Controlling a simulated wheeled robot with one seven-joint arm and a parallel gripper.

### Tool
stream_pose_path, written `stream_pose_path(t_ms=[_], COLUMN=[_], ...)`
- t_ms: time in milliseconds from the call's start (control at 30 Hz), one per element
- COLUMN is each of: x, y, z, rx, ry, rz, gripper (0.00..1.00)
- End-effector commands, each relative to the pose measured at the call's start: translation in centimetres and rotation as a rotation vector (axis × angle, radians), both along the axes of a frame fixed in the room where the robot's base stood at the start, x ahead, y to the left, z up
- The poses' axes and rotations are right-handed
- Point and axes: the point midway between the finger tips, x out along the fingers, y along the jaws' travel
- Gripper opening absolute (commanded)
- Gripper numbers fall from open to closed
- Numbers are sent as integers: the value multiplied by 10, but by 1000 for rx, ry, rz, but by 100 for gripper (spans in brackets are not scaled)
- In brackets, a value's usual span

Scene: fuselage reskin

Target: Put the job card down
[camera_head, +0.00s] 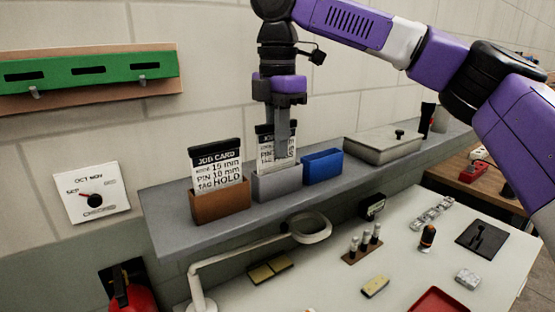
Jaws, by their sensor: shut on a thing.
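My gripper (282,138) points down over the shelf and is shut on a job card (267,155). The card is white with a dark top band, and my fingers cover part of it. It stands upright at the grey holder (277,186), its lower edge hidden behind or inside the holder's front. A second job card (216,168), with printed text including "HOLD", stands in the brown holder (221,203) to the left. A blue holder (322,165) to the right shows no card.
The grey shelf (170,217) carries the holders and a lidded metal box (383,146). Below, a lamp with a ring head (308,228) rises over a white bench (330,280) with small parts and a red tray (440,303). A green slotted rack (90,69) hangs on the wall.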

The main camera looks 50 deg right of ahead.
Motion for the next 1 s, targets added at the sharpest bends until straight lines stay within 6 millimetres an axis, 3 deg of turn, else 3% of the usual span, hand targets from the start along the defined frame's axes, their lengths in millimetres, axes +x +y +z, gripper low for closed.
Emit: stream_pose_path(t_ms=[33,100,533,567,633,1000], x=[0,0,0,0,0,0], y=[0,0,0,0,0,0], z=[-11,-14,-15,-15,-15,-14], rx=[-2,-1,1,0,0,0], ry=[-1,-2,-1,-1,-1,-1], rz=[-1,-1,0,0,0,-1], gripper=[0,0,0,18,32,34])
